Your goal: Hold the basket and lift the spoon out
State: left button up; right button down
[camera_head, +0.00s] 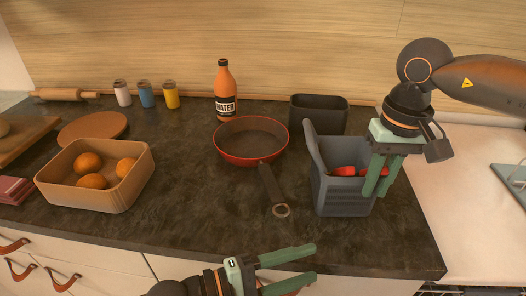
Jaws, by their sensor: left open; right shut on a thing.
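The grey basket (340,197) stands at the right part of the dark counter, with a tall grey piece rising at its left side. Red-orange items (345,171) show inside it; I cannot tell whether one is the spoon, and no clear spoon shape is visible. My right gripper (380,182) comes down from the upper right and is shut on the basket's right wall, its green fingers at the rim. My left gripper (302,264) is at the bottom centre, open and empty, in front of the counter's front edge and apart from the basket.
A red-rimmed pan (250,140) lies left of the basket, its handle pointing toward the front. A dark container (318,114) stands behind the basket. An orange water bottle (225,92), several jars and a box of oranges (105,202) are further left. Counter left of the pan handle is clear.

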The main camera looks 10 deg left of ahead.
pick_arm(q)
jog(key=shift+m+t, duration=0.5)
jog(key=shift+m, duration=0.2)
jog(key=w+r, duration=0.1)
jog(key=r, duration=0.1)
jog(key=w+a+r, duration=0.1)
jog(key=w+r, duration=0.1)
jog(key=w+a+r, duration=0.1)
jog(key=w+r, duration=0.1)
jog(key=shift+w, duration=0.25)
jog(key=m+t, duration=0.2)
send_near(314, 137)
jog(key=w, duration=0.1)
jog(key=shift+y, duration=0.3)
jog(key=x, duration=1.2)
jog(key=shift+f, duration=0.2)
grip_shut()
